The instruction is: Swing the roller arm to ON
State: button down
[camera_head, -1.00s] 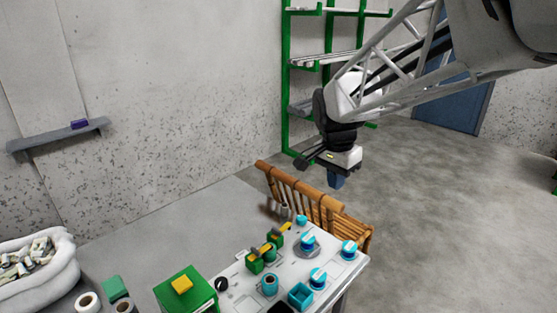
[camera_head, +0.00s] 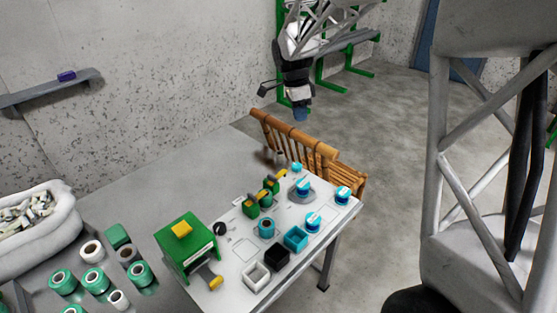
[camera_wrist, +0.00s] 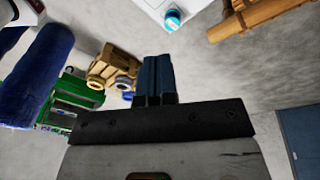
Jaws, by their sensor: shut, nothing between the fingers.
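The white panel (camera_head: 240,249) on the table carries several small controls. Two green blocks with yellow tops, a nearer one (camera_head: 250,208) and a farther one (camera_head: 271,186), stand towards its back left. I cannot tell which part is the roller arm, and no ON mark is readable. My gripper (camera_head: 300,114) is raised behind the panel, beyond the bamboo bench, apart from all the controls. In the wrist view its blue fingers (camera_wrist: 155,78) are together and empty. A panel corner with a cyan knob (camera_wrist: 172,20) shows at the top there.
Cyan knobs (camera_head: 303,187), a cyan box (camera_head: 296,239) and a green box (camera_head: 186,247) stand on or beside the panel. The bamboo bench (camera_head: 292,137) borders the table's back. Rolls (camera_head: 95,280) and a white bin (camera_head: 40,219) are at left. Open floor lies right.

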jog(key=w+a+f+m+g, duration=0.1)
jog(key=w+a+f+m, duration=0.4)
jog(key=w+f, duration=0.5)
jog(key=w+a+f+m+h, duration=0.1)
jog(key=w+a+f+m, duration=0.3)
jog(key=w+a+f, duration=0.3)
notch_tip(320, 180, down, 5)
jog(key=w, duration=0.3)
jog(key=shift+r+m+g+h, duration=0.15)
jog(key=shift+m+g+h, duration=0.15)
jog(key=shift+m+g, duration=0.1)
jog(key=shift+s+d, duration=0.1)
jog(key=x, duration=1)
jog(key=shift+s+d, duration=0.6)
jog(key=shift+d, duration=0.2)
jog(key=shift+s+d, duration=0.6)
jog(key=shift+d, duration=0.15)
